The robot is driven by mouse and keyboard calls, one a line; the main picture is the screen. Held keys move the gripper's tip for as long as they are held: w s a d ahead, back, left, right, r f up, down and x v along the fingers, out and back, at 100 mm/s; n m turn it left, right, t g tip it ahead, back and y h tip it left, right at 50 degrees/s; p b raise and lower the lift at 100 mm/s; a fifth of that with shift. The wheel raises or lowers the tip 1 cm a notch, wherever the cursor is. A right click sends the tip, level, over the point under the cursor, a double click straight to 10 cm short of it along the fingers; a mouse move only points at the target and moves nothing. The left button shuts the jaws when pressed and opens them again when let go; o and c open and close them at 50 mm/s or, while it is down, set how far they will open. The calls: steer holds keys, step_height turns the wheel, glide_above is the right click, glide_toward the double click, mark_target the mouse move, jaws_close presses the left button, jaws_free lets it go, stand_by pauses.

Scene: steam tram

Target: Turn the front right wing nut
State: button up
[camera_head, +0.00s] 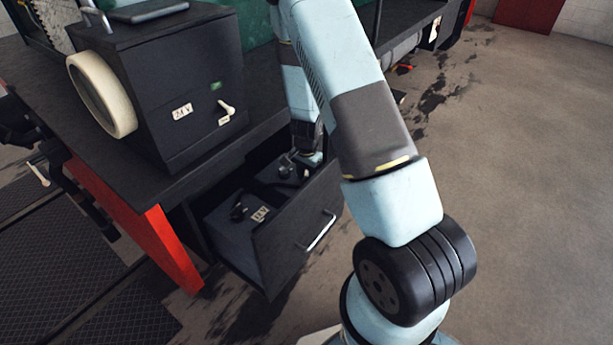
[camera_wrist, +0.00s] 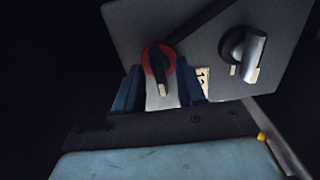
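An open dark drawer (camera_head: 283,252) holds grey boxes with black fittings on top; one box (camera_head: 228,228) carries a white label. My gripper (camera_head: 309,157) is lowered over the drawer's far right part, partly hidden by my arm. In the wrist view, a dark wing nut (camera_wrist: 158,60) with a red ring around its base stands on a grey box top (camera_wrist: 200,28). My gripper (camera_wrist: 160,82) has its two blue fingers apart, one on either side of this nut's near end. Contact is not clear. A second, silver and black fitting (camera_wrist: 243,52) stands to the right.
A dark cabinet (camera_head: 185,85) with a cream wheel (camera_head: 103,95) and a small lever (camera_head: 227,108) stands above the drawer. The drawer has a metal handle (camera_head: 320,232). A red beam (camera_head: 165,245) is at left. Open floor (camera_head: 515,170) lies to the right.

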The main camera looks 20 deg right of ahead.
step_height(320, 180, up, 14)
steer(key=shift+f, duration=0.15)
stand_by(0.5)
stand_by(0.3)
step_height(320, 180, up, 12)
steer(key=n+t+y, duration=0.1)
steer(key=n+y, duration=0.1)
steer(key=n, duration=0.1)
glide_above(306, 177)
steer(key=s+a, duration=0.1)
steer(key=s, duration=0.3)
steer(key=s+r+n+t, duration=0.25)
steer(key=s+r, duration=0.35)
steer(key=r, duration=0.4)
steer(key=s+r+n+t+h, duration=0.1)
steer(key=s+r+n, duration=0.1)
steer(key=s+r, duration=0.3)
steer(key=s+d+r+n+t+h, duration=0.1)
steer(key=s+r+n, duration=0.2)
steer(key=s, duration=0.9)
steer(key=v, duration=0.2)
steer(key=shift+r, duration=0.45)
